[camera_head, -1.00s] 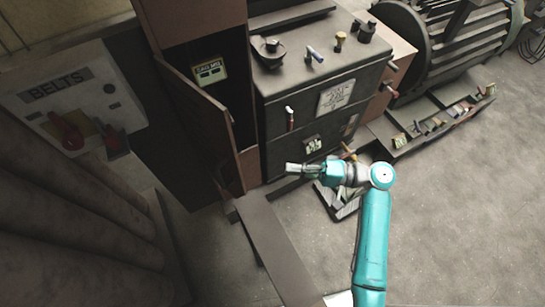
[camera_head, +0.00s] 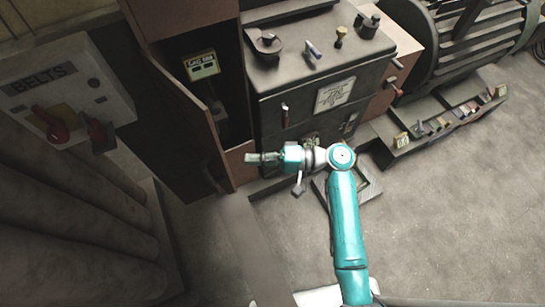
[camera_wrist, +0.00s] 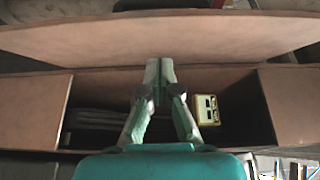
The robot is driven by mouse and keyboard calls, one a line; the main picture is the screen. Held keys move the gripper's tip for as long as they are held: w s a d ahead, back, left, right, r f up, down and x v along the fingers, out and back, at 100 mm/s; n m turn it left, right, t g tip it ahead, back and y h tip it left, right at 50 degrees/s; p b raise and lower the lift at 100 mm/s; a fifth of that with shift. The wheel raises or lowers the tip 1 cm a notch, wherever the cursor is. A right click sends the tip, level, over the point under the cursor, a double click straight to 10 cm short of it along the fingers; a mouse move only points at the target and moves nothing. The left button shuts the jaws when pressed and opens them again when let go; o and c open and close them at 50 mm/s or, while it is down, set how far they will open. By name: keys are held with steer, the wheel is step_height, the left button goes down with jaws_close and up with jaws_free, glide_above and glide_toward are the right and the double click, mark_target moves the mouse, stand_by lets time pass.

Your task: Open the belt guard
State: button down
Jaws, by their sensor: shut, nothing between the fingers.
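The belt guard looks like a tall brown box with a door panel (camera_head: 187,125), which stands ajar with a dark gap beside it. In the wrist view the door panel (camera_wrist: 150,38) spans the top of the picture and the dark interior (camera_wrist: 100,95) lies below it. My gripper (camera_head: 247,158) is at the lower right of the guard in the head view. Its fingers are shut and empty. In the wrist view the fingertips (camera_wrist: 160,64) overlap the panel's lower edge; I cannot tell whether they touch it.
A yellow label (camera_head: 201,65) sits inside the guard. A white BELTS box (camera_head: 70,90) with red knobs is at the left, above large pipes (camera_head: 70,225). A dark machine cabinet (camera_head: 320,100) stands right of the guard, with a ribbed motor (camera_head: 470,40) beyond. Open floor (camera_head: 450,200) lies at the right.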

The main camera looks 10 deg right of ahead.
steer(key=shift+s+a, duration=0.6)
steer(key=shift+a, duration=0.3)
steer(key=shift+s+a, duration=0.55)
steer(key=shift+a, duration=0.3)
steer(key=s+a, duration=0.2)
steer(key=a, duration=0.1)
steer(key=s+a, duration=0.1)
steer(key=shift+s+a, duration=0.25)
steer(key=shift+a, duration=0.15)
